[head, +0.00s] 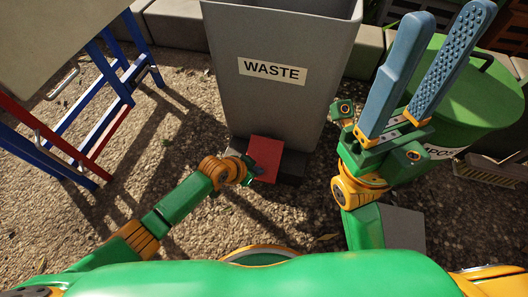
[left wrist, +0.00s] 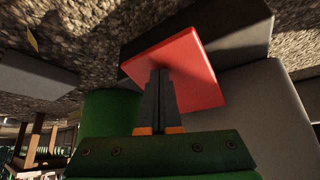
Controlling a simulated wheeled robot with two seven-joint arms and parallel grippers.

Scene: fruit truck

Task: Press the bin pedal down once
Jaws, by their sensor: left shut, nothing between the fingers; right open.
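The grey waste bin (head: 266,95) with a "WASTE" label stands upright ahead. Its red pedal (head: 265,157) juts out at the base, above a dark block. My left gripper (head: 250,175) reaches down to the pedal's near left side in the head view. In the left wrist view its shut, empty fingers (left wrist: 160,85) overlap the red pedal (left wrist: 185,60); whether they touch it I cannot tell. The pedal's amount of travel cannot be told. My right gripper (head: 435,65) is open and raised at the right, its two long blue fingers apart, away from the pedal.
A green bin (head: 465,95) stands behind my right gripper. A table with blue and red legs (head: 120,85) stands at the left. A grey pedal (head: 403,225) lies low at the right, partly hidden. Gravel ground is open between the table and the waste bin.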

